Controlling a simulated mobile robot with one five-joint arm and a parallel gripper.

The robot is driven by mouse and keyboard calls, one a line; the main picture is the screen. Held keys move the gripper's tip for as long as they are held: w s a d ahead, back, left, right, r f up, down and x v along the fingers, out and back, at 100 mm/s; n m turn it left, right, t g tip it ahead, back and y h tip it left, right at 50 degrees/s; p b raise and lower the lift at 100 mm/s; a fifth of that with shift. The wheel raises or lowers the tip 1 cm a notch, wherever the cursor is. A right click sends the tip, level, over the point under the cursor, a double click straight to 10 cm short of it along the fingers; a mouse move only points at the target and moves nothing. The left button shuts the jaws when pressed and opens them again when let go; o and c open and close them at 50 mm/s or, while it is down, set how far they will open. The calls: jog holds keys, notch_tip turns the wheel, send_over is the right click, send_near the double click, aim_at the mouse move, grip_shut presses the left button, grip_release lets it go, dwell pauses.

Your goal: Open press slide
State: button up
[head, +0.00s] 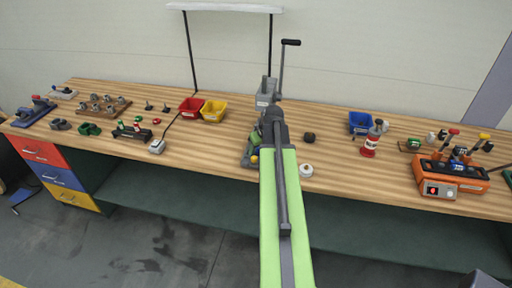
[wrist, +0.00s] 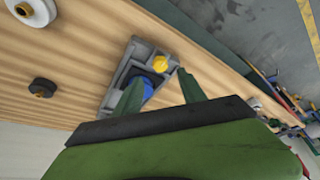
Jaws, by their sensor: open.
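The press (head: 267,92) stands at the middle of the bench in the head view, a grey body with a long dark crank lever rising on its right. Its grey base (head: 246,161) shows beside my arm, with a yellow knob (head: 254,160) at the front. In the wrist view, the grey base (wrist: 117,86) holds a blue round part (wrist: 147,87) and the yellow knob (wrist: 160,63). My gripper (wrist: 161,85) is open, its two green fingers apart on either side of the blue part and knob. I cannot tell whether they touch anything. My arm hides much of the press.
A white round piece (head: 306,170) and a dark round piece (head: 309,137) lie right of the press.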

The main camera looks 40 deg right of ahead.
jog(key=d+p+v, duration=0.1)
jog(key=p+v, duration=0.6)
jog(key=v, duration=0.3)
jog(key=shift+s+a+r+p, duration=0.15)
jog(key=shift+a+p, duration=0.25)
jog(key=shift+a, duration=0.1)
jog(key=w+a+f+n+y+b, duration=0.15)
jog(key=w+a, duration=0.25)
jog(key=a, duration=0.4)
jog(key=w+a+f+n+b, duration=0.2)
jog(key=w+a+f+b, duration=0.15)
jog(key=a, duration=0.45)
jog(key=w+a+f+n+b, duration=0.1)
jog(key=w+a+f, duration=0.1)
jog(key=w+a, duration=0.4)
jog(key=s+a+f+n+g+b, duration=0.1)
jog(key=a+f+b, duration=0.1)
jog(key=a, duration=0.7)
jog(key=s+a+f+n+g+b, duration=0.1)
jog(key=a+f+b, duration=0.1)
jog(key=a, duration=0.8)
jog(key=s+a+f+m+g, duration=0.1)
jog(key=s+a+m+g, duration=0.1)
jog(key=s, duration=0.4)
jog(key=shift+a+f+m+b, duration=0.3)
jog(key=shift+a+m, duration=0.3)
jog(key=shift+m, duration=0.35)
